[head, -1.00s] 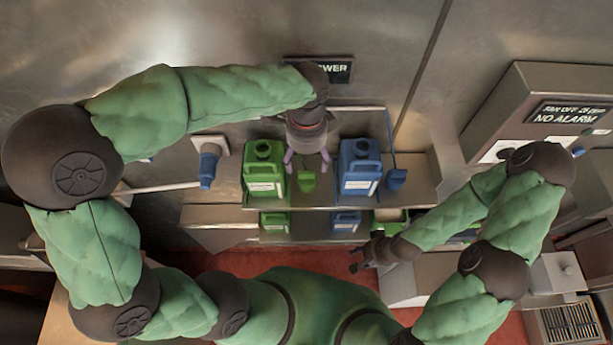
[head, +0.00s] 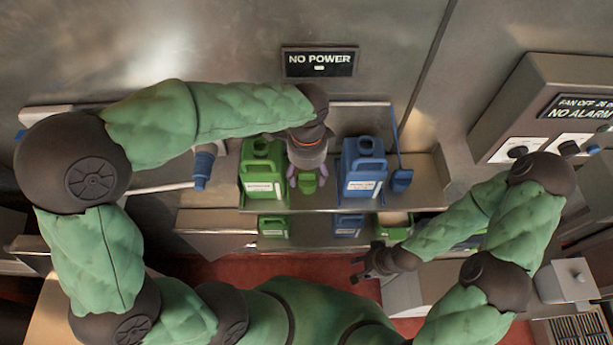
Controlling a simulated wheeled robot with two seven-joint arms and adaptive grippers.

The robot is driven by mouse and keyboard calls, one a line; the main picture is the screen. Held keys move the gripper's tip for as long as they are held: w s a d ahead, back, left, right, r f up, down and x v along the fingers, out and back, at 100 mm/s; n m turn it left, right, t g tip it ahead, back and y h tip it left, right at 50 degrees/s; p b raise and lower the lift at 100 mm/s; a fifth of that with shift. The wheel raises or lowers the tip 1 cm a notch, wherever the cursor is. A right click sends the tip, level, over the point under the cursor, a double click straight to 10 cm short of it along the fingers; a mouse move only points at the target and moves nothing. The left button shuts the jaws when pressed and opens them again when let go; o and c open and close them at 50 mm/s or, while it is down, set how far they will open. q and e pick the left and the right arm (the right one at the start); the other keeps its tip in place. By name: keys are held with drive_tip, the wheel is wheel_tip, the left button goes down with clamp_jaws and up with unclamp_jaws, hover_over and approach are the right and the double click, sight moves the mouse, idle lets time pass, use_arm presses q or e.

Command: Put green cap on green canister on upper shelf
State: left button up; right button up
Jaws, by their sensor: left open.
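The green canister (head: 263,180) with a white label stands on the upper shelf (head: 235,213). I cannot tell whether its neck is open or capped. My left gripper (head: 307,176) points down just right of the canister, with its fingers spread. A small green cup-like piece (head: 308,184) shows between and below these fingers, and I cannot tell whether they touch it. No separate green cap can be made out. My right gripper (head: 356,269) is low, in front of the shelves, with its fingers apart and nothing between them.
A blue canister (head: 362,172) stands right of my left gripper, with a long-handled blue scoop (head: 401,180) beside it. Smaller green (head: 273,226) and blue (head: 347,225) canisters stand on the lower shelf. A blue-ended handle (head: 203,168) is at left. A control box (head: 550,110) is at right.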

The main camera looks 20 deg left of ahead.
use_arm(q)
drive_tip(key=c, duration=0.9)
drive_tip(key=shift+d, duration=0.15)
clamp_jaws()
drive_tip(key=shift+r+p, duration=0.3)
drive_tip(key=shift+p, duration=0.05)
drive_tip(key=shift+r, duration=0.1)
